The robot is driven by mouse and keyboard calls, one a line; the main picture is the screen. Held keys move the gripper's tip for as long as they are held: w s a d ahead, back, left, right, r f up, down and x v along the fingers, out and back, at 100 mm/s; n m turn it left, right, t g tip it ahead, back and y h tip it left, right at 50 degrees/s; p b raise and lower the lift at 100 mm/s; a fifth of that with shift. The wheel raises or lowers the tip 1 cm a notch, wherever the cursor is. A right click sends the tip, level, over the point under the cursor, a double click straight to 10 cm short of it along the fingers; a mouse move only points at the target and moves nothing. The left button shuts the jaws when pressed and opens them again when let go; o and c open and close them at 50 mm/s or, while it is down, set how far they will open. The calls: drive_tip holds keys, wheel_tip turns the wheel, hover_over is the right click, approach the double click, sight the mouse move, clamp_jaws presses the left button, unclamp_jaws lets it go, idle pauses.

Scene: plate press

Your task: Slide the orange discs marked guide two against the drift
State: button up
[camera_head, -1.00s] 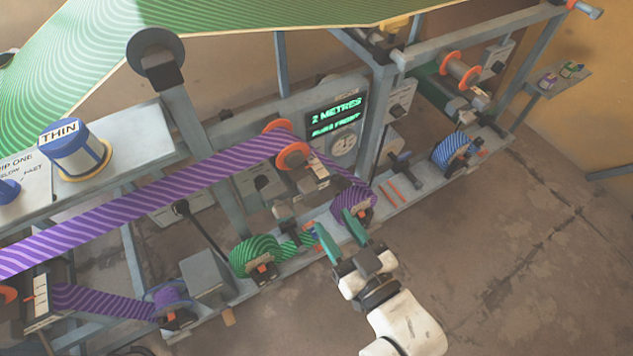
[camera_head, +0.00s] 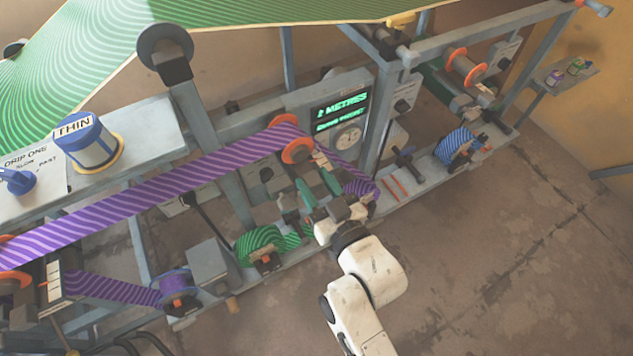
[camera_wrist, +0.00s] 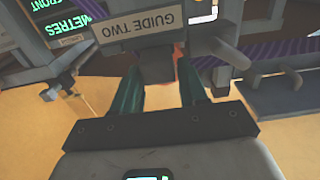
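The orange discs (camera_head: 298,149) sit on a roller at the upper middle, with the purple striped web (camera_head: 180,185) running over it. A plate reading GUIDE TWO (camera_wrist: 140,26) appears upside down in the wrist view. My gripper (camera_head: 313,177) is just below the discs, with its two green fingers apart and nothing seen gripped. In the wrist view my gripper (camera_wrist: 160,70) points at a dark block under the plate. Only a sliver of orange (camera_wrist: 178,52) shows between the fingers; the discs are mostly hidden there.
A display (camera_head: 341,105) reading 2 METRES and a round dial stand behind the roller. A green roll (camera_head: 260,243) and a blue roll (camera_head: 455,145) sit along the lower frame rail. Open floor (camera_head: 490,240) lies at the right.

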clamp_jaws()
drive_tip(key=shift+b+x, duration=0.3)
drive_tip(key=shift+x, duration=0.7)
drive_tip(key=shift+r, duration=0.1)
drive_tip(key=shift+o, duration=0.4)
unclamp_jaws()
drive_tip(key=shift+a, duration=0.1)
